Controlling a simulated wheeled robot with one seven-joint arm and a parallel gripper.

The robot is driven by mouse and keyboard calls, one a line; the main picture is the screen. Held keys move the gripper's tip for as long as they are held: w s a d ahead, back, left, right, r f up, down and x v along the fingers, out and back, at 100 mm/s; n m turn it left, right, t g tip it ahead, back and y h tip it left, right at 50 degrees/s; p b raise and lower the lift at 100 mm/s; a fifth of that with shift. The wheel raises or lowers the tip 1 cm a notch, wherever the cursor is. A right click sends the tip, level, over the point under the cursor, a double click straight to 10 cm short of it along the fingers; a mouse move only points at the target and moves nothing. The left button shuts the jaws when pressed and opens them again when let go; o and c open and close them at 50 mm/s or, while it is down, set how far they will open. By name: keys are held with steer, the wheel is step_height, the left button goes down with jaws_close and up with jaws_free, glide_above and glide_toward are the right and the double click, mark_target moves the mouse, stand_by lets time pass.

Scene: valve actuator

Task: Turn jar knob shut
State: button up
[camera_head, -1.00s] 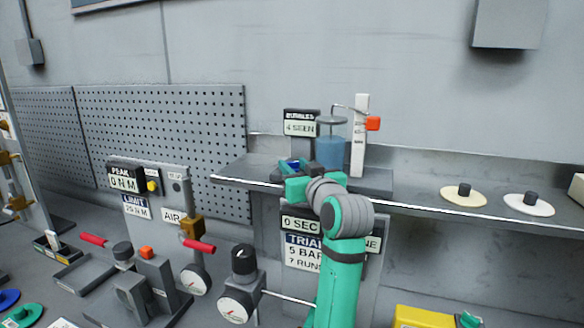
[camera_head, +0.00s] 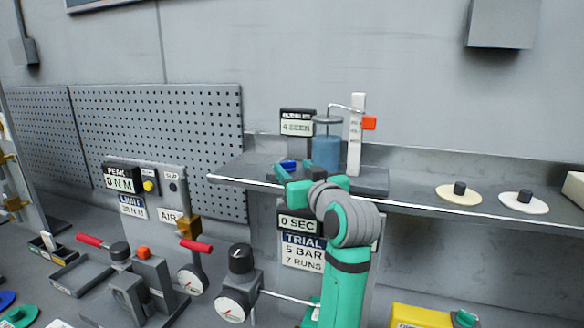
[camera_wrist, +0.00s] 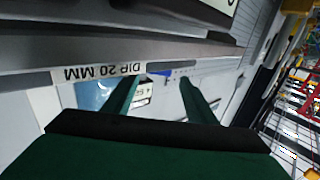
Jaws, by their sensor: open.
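A glass jar (camera_head: 326,152) of blue liquid stands upright on a grey block on the wall shelf. A small blue piece (camera_head: 288,165), perhaps the jar knob, shows at the block's left end. How far it is turned cannot be told. My gripper (camera_head: 304,176) is open just in front of the block, below the jar. In the wrist view, the fingers of my gripper (camera_wrist: 158,82) are apart with nothing held between them. A small blue bit (camera_wrist: 161,73) shows beyond the fingertips, and contact cannot be told. An upside-down "DIP 20 MM" label (camera_wrist: 103,71) lies just past the fingers.
A white upright scale (camera_head: 356,140) with an orange slider (camera_head: 369,123) stands right of the jar. A "BUBBLES" sign (camera_head: 297,122) stands left of it. The shelf edge (camera_head: 450,211) runs in front. Two discs with dark knobs (camera_head: 459,190) sit farther right, with clear shelf between.

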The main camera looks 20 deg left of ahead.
steer(key=v, duration=0.7)
steer(key=shift+d, duration=0.1)
steer(key=shift+s+d, duration=0.45)
